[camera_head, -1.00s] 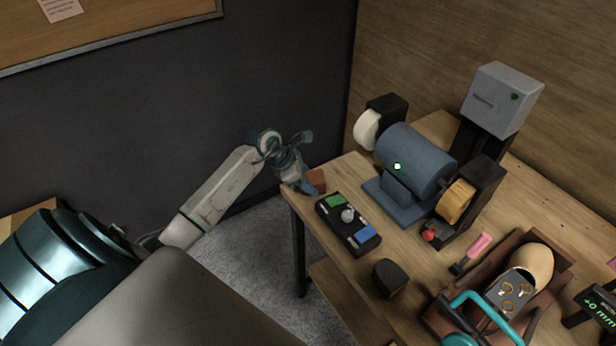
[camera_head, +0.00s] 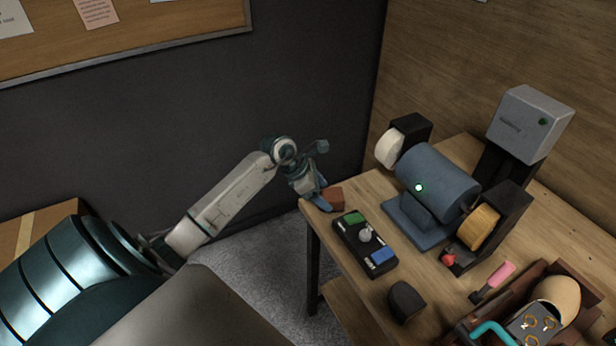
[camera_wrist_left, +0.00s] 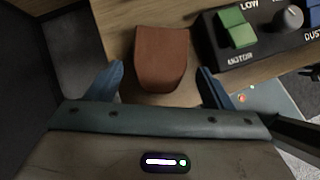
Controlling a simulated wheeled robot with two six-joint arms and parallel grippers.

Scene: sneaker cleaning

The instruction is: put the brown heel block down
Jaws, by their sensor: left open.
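The brown heel block (camera_head: 334,198) sits on the wooden tabletop at its left corner, left of the black control box. In the left wrist view the same block (camera_wrist_left: 161,52) shows as a rounded brown piece on the wood. My left gripper (camera_head: 322,202) is open at the block's near left side. In the wrist view its two blue fingers stand apart on either side of the block's near end, with gaps visible between them and the block. My right gripper is not in view.
The black control box (camera_head: 352,236) with green and blue switches lies close to the block. A blue grinder (camera_head: 437,182) stands behind it. A dark rounded block (camera_head: 406,301) sits near the front edge. The table's left edge drops to the floor (camera_head: 252,268).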

